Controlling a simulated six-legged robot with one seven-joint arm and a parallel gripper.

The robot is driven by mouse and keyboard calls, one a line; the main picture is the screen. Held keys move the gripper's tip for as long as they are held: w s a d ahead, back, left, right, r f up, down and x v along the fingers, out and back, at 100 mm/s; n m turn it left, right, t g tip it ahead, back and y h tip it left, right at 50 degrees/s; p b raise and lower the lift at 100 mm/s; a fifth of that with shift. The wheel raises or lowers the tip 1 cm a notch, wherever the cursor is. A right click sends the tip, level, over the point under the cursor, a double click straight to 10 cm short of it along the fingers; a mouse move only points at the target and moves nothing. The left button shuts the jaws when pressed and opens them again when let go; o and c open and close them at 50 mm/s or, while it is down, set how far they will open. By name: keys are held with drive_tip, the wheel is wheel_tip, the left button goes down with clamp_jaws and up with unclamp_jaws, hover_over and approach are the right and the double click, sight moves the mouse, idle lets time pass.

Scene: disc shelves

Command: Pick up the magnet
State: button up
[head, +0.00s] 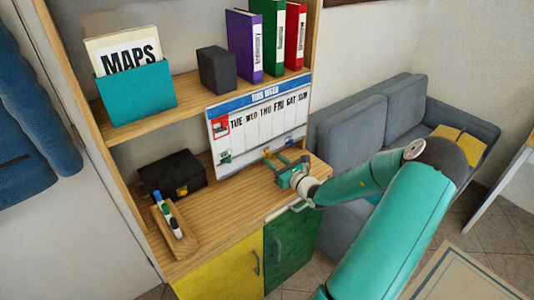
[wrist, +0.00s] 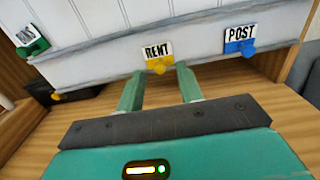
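A yellow magnet (wrist: 158,66) holds a RENT card (wrist: 157,50) near the lower edge of the white weekly board (wrist: 110,65). A blue magnet (wrist: 247,48) holds a POST card to its right, and a green magnet (wrist: 32,48) holds a card at the left. My gripper (wrist: 159,73) is open, its two fingers on either side of and just below the yellow magnet. I cannot tell whether they touch it. In the head view the board (head: 262,130) leans upright on the desk, and my gripper (head: 288,166) is in front of its lower right part.
The wooden desk (head: 225,210) carries a black box (head: 172,175) and a pen tray (head: 182,243) on the left. The shelf above holds a MAPS holder (head: 137,95), a dark block (head: 216,70) and several binders (head: 270,40). A grey sofa (head: 350,125) stands right.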

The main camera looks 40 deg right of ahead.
drive_tip(key=shift+w+d, duration=0.1)
drive_tip(key=shift+w, duration=0.9)
drive_tip(key=shift+c, duration=0.4)
clamp_jaws()
drive_tip(key=shift+s+r, duration=0.15)
drive_tip(key=shift+r, duration=0.05)
